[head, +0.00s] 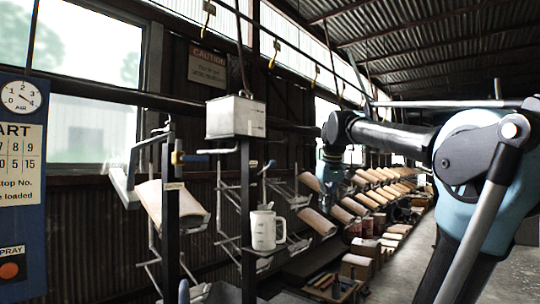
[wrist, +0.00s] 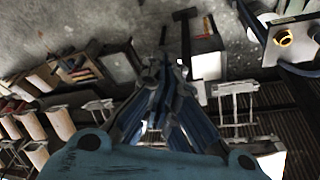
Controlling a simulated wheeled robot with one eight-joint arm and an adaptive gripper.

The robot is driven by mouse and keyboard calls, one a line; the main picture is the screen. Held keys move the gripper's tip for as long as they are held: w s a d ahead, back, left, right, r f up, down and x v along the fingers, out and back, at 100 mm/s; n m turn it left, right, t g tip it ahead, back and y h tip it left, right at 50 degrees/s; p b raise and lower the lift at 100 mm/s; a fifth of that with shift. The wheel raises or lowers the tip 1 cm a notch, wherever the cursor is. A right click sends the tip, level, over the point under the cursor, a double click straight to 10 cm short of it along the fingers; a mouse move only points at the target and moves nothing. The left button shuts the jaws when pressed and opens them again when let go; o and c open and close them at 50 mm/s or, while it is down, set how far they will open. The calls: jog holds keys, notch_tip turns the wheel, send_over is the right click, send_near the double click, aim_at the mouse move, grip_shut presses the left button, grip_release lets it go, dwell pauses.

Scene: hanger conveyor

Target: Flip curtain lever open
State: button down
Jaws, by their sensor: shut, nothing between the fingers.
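A metal box (head: 236,117) tops a dark post. A blue control panel (head: 20,180) stands at far left. Crates (head: 355,266) line the floor; the aisle (head: 400,275) at right is clear.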

jog(key=w+a+r+n, duration=0.2)
jog(key=w+a+r, duration=0.2)
jog(key=r, duration=0.6)
jog(key=w+a+r+n+y, duration=0.1)
jog(key=w+a+r+n, duration=0.2)
jog(key=a+r, duration=0.6)
jog(key=w+a+r+n+t+y, duration=0.1)
jog(key=w+a+r, duration=0.5)
jog(key=r, duration=0.6)
jog(key=shift+w+a+r+n, duration=0.25)
jog(key=shift+w+n, duration=0.45)
jog(key=shift+w, duration=0.05)
jog(key=shift+a+y, duration=0.2)
jog(key=shift+y, duration=0.1)
